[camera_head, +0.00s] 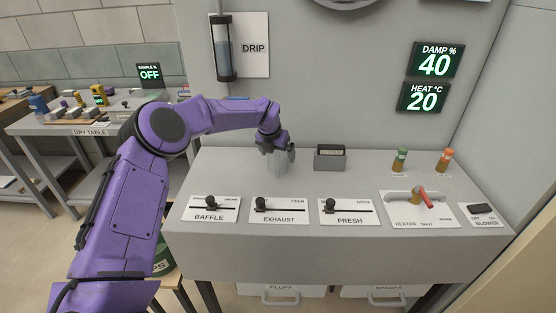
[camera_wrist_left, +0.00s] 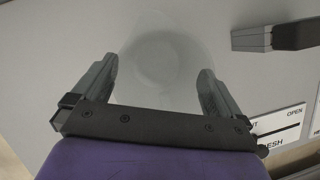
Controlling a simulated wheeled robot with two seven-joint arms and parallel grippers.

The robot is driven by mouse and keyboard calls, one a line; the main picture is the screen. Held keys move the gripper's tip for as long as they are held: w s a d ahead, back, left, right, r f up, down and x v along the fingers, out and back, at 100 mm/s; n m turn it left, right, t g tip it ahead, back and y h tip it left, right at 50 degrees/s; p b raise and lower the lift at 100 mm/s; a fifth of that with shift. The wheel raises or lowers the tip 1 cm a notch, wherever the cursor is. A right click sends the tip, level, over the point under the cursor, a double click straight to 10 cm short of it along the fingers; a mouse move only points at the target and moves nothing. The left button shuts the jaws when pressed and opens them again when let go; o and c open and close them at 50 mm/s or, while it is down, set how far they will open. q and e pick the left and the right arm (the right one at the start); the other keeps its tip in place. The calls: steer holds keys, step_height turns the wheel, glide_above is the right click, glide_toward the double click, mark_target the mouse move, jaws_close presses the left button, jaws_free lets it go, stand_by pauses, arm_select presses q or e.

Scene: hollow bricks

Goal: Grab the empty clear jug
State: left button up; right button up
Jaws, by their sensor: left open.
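The clear jug (camera_head: 278,166) stands on the grey console top (camera_head: 235,172), faint and see-through, just below my left gripper (camera_head: 278,152). In the left wrist view the jug (camera_wrist_left: 155,62) shows as a pale round outline with a darker ring. There the two fingers of my left gripper (camera_wrist_left: 155,85) are spread apart, one on each side of the jug's near part. I cannot tell whether the fingers touch it. The jug looks empty, as no contents show. My right gripper is in neither view.
Slider panels for baffle (camera_head: 210,208), exhaust (camera_head: 279,209) and fresh (camera_head: 348,211) line the front. A drip tube (camera_head: 222,48) hangs on the wall.

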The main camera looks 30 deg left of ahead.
arm_select(q)
steer(key=shift+s+r, duration=0.15)
steer(key=shift+c, duration=0.3)
steer(key=c, duration=0.9)
